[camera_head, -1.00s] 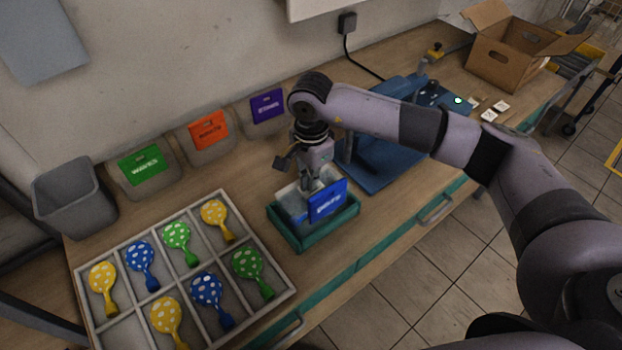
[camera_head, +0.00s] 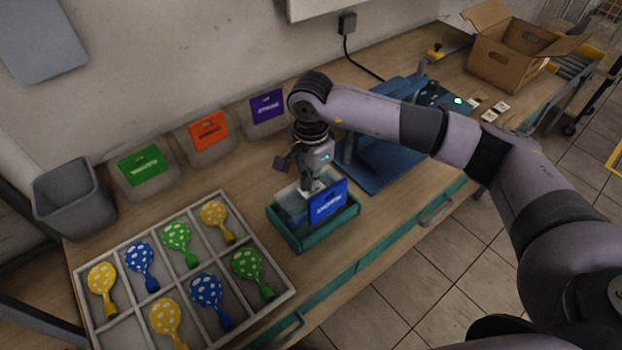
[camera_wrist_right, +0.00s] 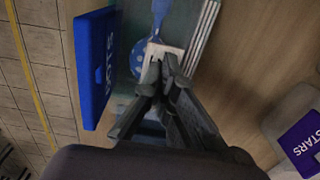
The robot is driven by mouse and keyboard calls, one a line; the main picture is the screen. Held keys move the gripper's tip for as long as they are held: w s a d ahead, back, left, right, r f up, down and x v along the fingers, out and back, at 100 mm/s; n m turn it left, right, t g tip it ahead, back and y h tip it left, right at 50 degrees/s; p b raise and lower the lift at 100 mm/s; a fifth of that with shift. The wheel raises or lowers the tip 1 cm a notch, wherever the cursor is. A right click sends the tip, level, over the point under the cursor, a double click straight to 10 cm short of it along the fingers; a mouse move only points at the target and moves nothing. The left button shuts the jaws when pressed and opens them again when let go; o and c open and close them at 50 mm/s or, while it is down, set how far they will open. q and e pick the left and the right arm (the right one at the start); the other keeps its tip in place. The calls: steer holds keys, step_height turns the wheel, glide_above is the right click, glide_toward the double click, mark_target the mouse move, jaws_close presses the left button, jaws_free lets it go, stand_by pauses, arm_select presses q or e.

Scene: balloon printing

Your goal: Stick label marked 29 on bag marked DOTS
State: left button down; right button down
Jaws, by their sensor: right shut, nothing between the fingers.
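The bag marked DOTS has a blue header (camera_head: 327,202) and stands in a teal tray (camera_head: 349,220); its lettering reads DOTS in the right wrist view (camera_wrist_right: 97,65). A dotted blue balloon (camera_wrist_right: 158,12) shows by its clear part. My right gripper (camera_head: 308,186) is shut and points down over the bag, behind the header. A small pale label (camera_wrist_right: 172,47) lies right at its fingertips (camera_wrist_right: 157,62); its marking is hidden, and I cannot tell whether it is touching the bag all over. My left gripper is out of view.
Green (camera_head: 140,165), orange (camera_head: 207,130) and purple (camera_head: 267,105) headed bags stand along the wall. A divided tray (camera_head: 187,268) of balloons is at front left, a grey bin (camera_head: 75,200) behind it. A blue press (camera_head: 375,160), small cards (camera_head: 489,116) and cardboard box (camera_head: 508,60) are right.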

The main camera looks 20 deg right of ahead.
steer(key=shift+r+p, duration=0.35)
steer(key=shift+r, duration=0.45)
steer(key=shift+r+p, duration=0.9)
steer(key=shift+r, duration=1.75)
